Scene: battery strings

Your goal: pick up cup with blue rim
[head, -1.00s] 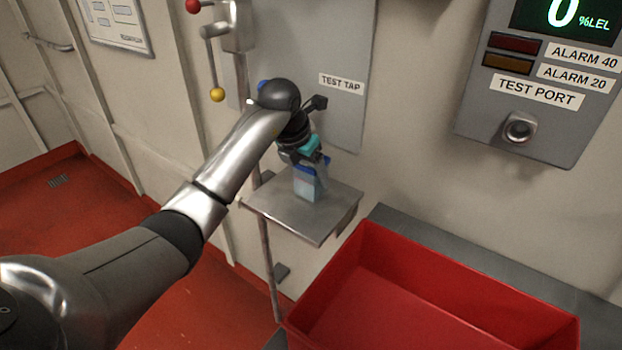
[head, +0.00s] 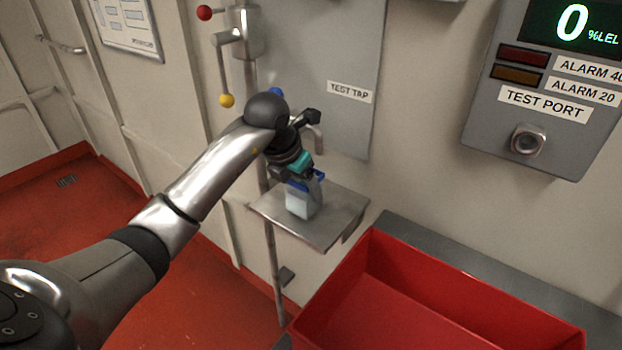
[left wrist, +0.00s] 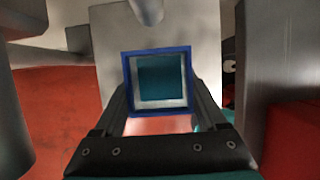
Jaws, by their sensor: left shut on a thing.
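The cup with the blue rim (head: 303,201) is pale and translucent, at the small metal shelf (head: 337,228) below the test tap. My left gripper (head: 305,178) is shut on it near the rim. I cannot tell whether the cup's base touches the shelf. In the left wrist view the square blue rim of the cup (left wrist: 157,52) sits between the two fingers of my left gripper (left wrist: 160,95), and something teal shows inside. My right gripper is not in view.
The tap spout (head: 316,128) is close behind my left gripper, and its end shows above the cup in the left wrist view (left wrist: 147,10). A red open bin (head: 470,285) stands at the right. A gas panel with a test port (head: 527,141) hangs on the wall.

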